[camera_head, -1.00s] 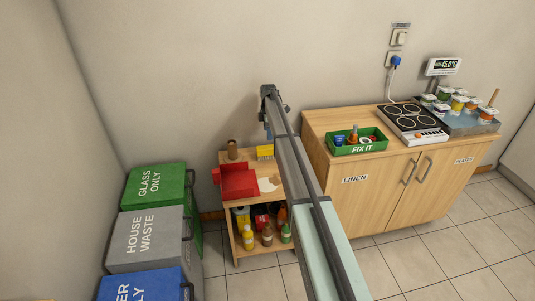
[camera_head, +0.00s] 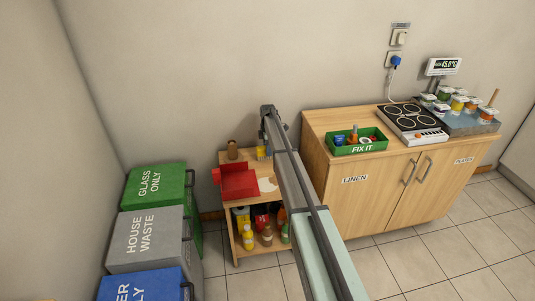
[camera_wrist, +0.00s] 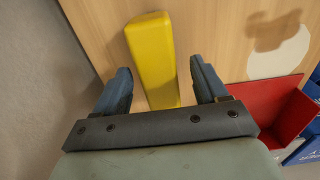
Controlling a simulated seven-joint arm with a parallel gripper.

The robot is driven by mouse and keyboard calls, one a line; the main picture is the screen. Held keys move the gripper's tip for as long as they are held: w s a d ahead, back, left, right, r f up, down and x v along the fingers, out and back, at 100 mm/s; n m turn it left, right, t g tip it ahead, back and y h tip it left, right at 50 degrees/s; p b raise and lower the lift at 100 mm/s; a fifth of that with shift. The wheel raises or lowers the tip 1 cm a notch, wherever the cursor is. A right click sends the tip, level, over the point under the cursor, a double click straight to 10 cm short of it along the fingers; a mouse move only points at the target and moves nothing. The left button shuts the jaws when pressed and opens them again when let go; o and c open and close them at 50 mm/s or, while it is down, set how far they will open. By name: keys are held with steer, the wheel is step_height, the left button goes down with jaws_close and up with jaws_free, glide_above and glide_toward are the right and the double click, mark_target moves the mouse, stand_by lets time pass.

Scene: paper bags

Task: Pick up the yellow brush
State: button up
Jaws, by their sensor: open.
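The yellow brush (camera_head: 263,155) lies at the back of the small wooden shelf unit's top, near the wall. In the wrist view, the brush (camera_wrist: 152,48) is a long yellow block that runs between my two blue-grey fingers. My gripper (camera_head: 264,146) is over the brush and partly hides it in the head view. In the wrist view, my gripper (camera_wrist: 160,74) is open, with one finger on each side of the brush and a gap on both sides. The near end of the brush is hidden behind the gripper's dark crossbar.
A pale patch (camera_head: 268,185) lies on the shelf top (camera_head: 252,206). The wall is close behind. A wooden cabinet (camera_head: 375,195) stands to the right.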

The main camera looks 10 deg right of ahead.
steer(key=shift+f, duration=2)
steer(key=shift+c, duration=0.3)
steer(key=c, duration=1.1)
